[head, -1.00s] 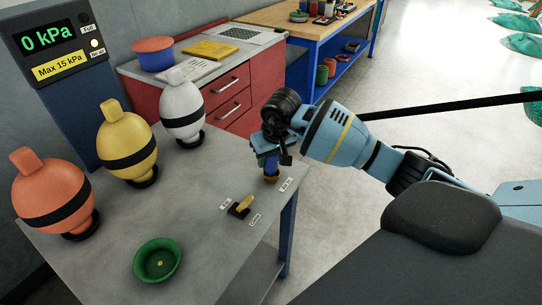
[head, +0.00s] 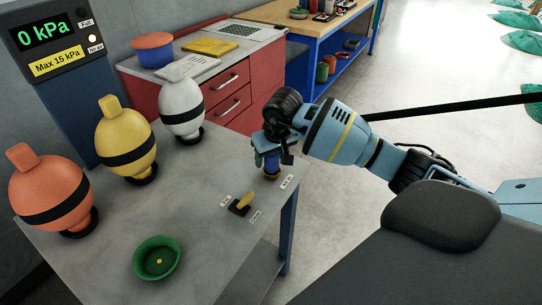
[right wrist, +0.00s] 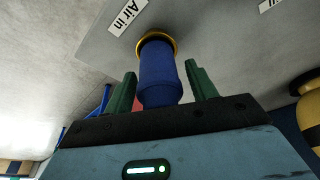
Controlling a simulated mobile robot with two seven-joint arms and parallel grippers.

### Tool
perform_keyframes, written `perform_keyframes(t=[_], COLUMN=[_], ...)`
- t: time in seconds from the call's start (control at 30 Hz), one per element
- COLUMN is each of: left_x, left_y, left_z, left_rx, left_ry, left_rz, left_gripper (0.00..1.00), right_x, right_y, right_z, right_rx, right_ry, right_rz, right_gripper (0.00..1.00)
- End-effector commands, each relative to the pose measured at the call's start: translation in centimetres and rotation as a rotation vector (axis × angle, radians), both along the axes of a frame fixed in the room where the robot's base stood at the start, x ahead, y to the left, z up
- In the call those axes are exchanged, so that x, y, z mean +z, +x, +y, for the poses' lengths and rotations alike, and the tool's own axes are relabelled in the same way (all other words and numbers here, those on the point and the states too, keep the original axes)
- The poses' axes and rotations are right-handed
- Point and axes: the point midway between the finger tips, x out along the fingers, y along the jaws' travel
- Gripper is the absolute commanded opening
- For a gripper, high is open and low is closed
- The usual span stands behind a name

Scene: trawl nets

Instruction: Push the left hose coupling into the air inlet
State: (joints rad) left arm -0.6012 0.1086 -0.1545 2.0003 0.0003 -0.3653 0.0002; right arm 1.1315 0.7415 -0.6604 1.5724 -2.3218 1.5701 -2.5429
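The blue hose coupling (right wrist: 160,75) stands in the brass-coloured ring of the air inlet (right wrist: 157,42), beside the "Air in" label (right wrist: 127,16). No gap shows between coupling and ring in the right wrist view; how deep it sits I cannot tell. My right gripper (right wrist: 162,85) has its two green fingers on either side of the coupling, with a gap to it on both sides. In the head view the right gripper (head: 271,155) is at the table's right edge, with the blue coupling (head: 270,163) below it. My left gripper is not in view.
A small valve with a yellow lever (head: 243,203) is close by on the grey table (head: 205,200). A green bowl (head: 157,258) and orange (head: 48,190), yellow (head: 127,145) and white (head: 182,108) floats stand left. The gauge (head: 50,40) reads 0 kPa.

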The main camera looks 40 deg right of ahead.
Motion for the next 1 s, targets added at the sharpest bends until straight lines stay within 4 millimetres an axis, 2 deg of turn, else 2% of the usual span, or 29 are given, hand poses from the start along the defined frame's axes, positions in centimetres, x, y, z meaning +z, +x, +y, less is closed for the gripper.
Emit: perform_keyframes(t=[0.37,0.8,1.0], left_x=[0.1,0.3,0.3], left_y=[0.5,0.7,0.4], left_z=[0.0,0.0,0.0], left_rx=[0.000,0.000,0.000], left_ry=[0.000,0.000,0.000], left_rz=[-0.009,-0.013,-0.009], left_gripper=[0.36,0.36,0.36], right_x=[-0.2,6.0,7.3], right_y=[-0.1,-1.7,-2.1], right_z=[0.0,0.2,0.2], right_rx=[0.000,0.001,0.000], right_ry=[-0.002,-0.001,-0.001], right_rz=[0.005,0.000,0.002], right_gripper=[0.63,0.63,0.63])
